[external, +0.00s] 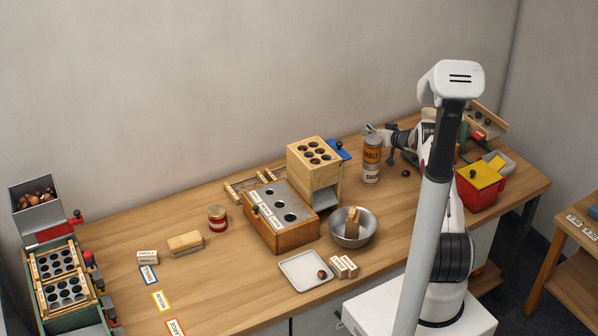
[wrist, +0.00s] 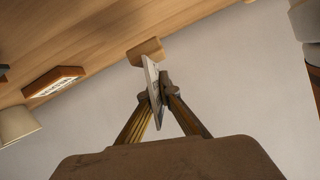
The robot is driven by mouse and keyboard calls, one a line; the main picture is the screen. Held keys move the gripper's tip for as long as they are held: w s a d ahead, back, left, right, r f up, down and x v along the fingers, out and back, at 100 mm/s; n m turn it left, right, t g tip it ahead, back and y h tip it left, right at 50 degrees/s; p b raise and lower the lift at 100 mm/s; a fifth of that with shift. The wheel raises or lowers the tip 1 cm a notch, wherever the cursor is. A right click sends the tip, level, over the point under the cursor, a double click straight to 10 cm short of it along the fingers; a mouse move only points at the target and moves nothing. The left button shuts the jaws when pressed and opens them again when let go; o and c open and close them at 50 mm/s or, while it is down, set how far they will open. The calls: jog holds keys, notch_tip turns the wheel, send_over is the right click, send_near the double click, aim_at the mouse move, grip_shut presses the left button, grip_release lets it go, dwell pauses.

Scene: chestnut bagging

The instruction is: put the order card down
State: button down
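The order card (wrist: 151,78) is a thin pale card, seen almost edge-on in the wrist view. My gripper (wrist: 157,97) is shut on it, one fingertip on each side, with part of the card sticking out past the tips. The card is too small there to make out clearly. The card appears held up, apart from the tabletop.
A wooden block with holes (external: 313,152) stands left of the can. A steel bowl (external: 353,238), a wooden box with a holed grey top (external: 268,235) and a white tray (external: 305,284) stand nearer the front. A red and yellow box (external: 481,190) is at right. The table's left-middle has free room.

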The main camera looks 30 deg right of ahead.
jog(key=shift+f, duration=0.3)
jog(key=shift+f, duration=0.1)
jog(key=shift+f, duration=1.8)
jog(key=shift+f, duration=0.1)
jog(key=c, duration=2.8)
grip_release()
jog(key=o, duration=0.5)
jog(key=shift+s, duration=0.1)
